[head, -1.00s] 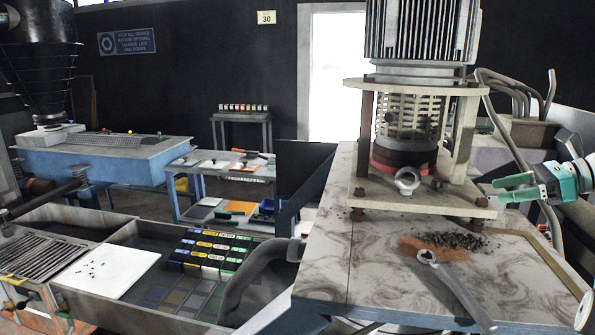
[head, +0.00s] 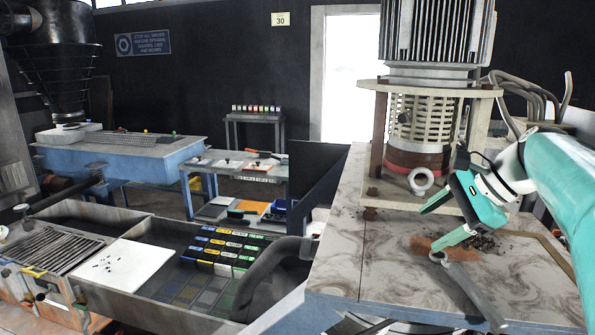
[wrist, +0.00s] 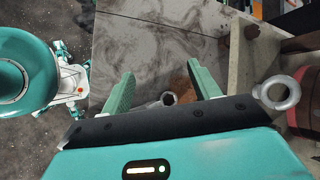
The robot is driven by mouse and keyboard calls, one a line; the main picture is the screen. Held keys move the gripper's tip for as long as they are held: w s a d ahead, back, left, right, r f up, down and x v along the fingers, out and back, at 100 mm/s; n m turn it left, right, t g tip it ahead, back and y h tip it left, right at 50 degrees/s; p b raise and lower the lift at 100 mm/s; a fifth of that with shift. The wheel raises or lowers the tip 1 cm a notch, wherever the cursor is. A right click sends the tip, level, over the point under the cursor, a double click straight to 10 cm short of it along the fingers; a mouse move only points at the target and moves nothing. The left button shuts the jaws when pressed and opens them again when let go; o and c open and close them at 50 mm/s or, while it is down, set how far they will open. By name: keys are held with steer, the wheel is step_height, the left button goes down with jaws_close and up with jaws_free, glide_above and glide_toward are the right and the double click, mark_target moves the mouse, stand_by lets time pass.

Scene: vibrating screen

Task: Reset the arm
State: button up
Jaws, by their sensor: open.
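My gripper (head: 437,222) is open and empty in the head view, held over the marble-patterned tabletop (head: 345,245) in front of the motor stand. Its two green fingers also show apart in the wrist view (wrist: 163,90). My teal arm reaches in from the right edge of the head view.
A motor (head: 440,35) stands on a plate and posts, with an eye bolt (head: 421,181) at its front; the bolt is close to the right finger in the wrist view. The tabletop's left part is clear.

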steer(key=s+a+f+n+h, duration=0.3)
steer(key=s+a+f+n, duration=0.2)
steer(key=s+f+n, duration=0.3)
steer(key=s+a+f+n+t+h, duration=0.1)
steer(key=s+a+f+n+h, duration=0.2)
steer(key=s+a+f+n, duration=0.2)
steer(key=s+f+n, duration=0.3)
steer(key=s, duration=0.4)
steer(key=shift+a+h, duration=0.15)
steer(key=shift+h, duration=0.25)
